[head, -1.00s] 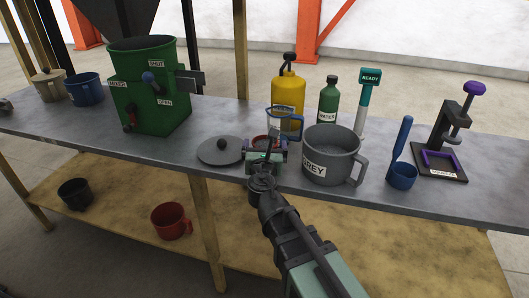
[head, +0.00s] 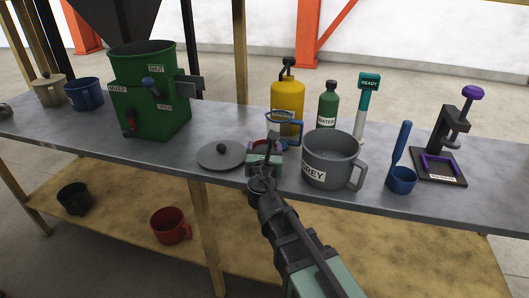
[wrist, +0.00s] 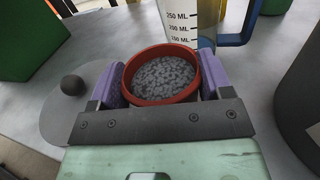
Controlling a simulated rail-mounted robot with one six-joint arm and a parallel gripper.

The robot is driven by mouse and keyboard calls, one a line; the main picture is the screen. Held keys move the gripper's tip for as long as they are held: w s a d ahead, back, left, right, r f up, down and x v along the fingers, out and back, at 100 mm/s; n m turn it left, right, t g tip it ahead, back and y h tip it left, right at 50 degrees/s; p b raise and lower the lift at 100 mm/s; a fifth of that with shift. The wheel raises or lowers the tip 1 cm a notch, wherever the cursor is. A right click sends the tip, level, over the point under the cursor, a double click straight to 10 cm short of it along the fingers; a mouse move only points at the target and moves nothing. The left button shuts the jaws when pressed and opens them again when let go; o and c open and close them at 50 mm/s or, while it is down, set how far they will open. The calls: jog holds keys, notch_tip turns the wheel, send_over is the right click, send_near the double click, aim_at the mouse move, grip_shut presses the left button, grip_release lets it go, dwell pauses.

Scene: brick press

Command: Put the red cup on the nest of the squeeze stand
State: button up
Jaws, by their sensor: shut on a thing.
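The red cup (wrist: 193,94), a small round cup full of grey grains, sits between the purple finger pads of my gripper (wrist: 162,84) in the wrist view. The pads press on both its sides, and it looks upright. In the head view my gripper (head: 265,153) is over the front of the bench, and the cup is mostly hidden. I cannot tell whether its base touches the bench. The squeeze stand (head: 455,135), a dark post with a purple knob, is at the far right. Its nest (head: 440,163) is a purple frame on the dark base and looks empty.
A clear measuring jug (head: 280,125) stands just behind the cup. A large grey mug (head: 330,160) and a blue scoop (head: 402,178) stand between my gripper and the stand. A grey lid (head: 215,158) lies to the left. A red mug (head: 170,227) is on the lower shelf.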

jog(key=shift+r, duration=0.15)
notch_tip(320, 180, up, 20)
jog(key=p, duration=1.9)
jog(key=shift+p, duration=0.4)
jog(key=shift+r, duration=0.1)
notch_tip(320, 180, down, 21)
jog(key=b, duration=2)
jog(key=shift+r, duration=0.4)
